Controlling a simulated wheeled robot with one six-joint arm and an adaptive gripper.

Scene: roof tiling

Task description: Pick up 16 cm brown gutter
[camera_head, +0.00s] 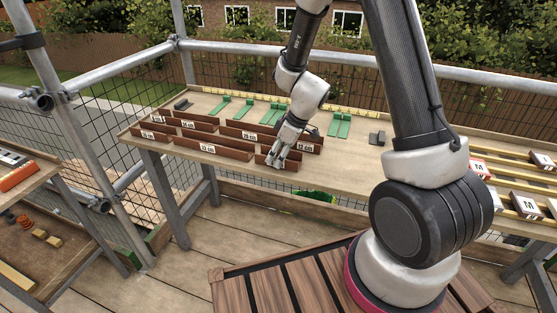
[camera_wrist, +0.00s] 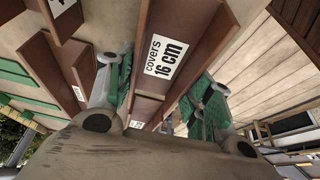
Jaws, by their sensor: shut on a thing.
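The brown gutter labelled "covers 16 cm" fills the middle of the wrist view (camera_wrist: 206,42). My gripper (camera_wrist: 158,92) has its green-padded fingers on either side of this gutter and is shut on it. In the head view my gripper (camera_head: 277,155) is at the front edge of the table, at the short brown gutter (camera_head: 291,164) there. The fingers partly hide that gutter. I cannot tell whether it is lifted clear of the table top.
Several other brown gutters lie on the wooden table (camera_head: 345,168), including a long one (camera_head: 212,149) close on the left and one marked 12 cm (camera_head: 304,147) just behind. Green brackets (camera_head: 262,114) stand further back. A grey piece (camera_head: 377,138) lies at right.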

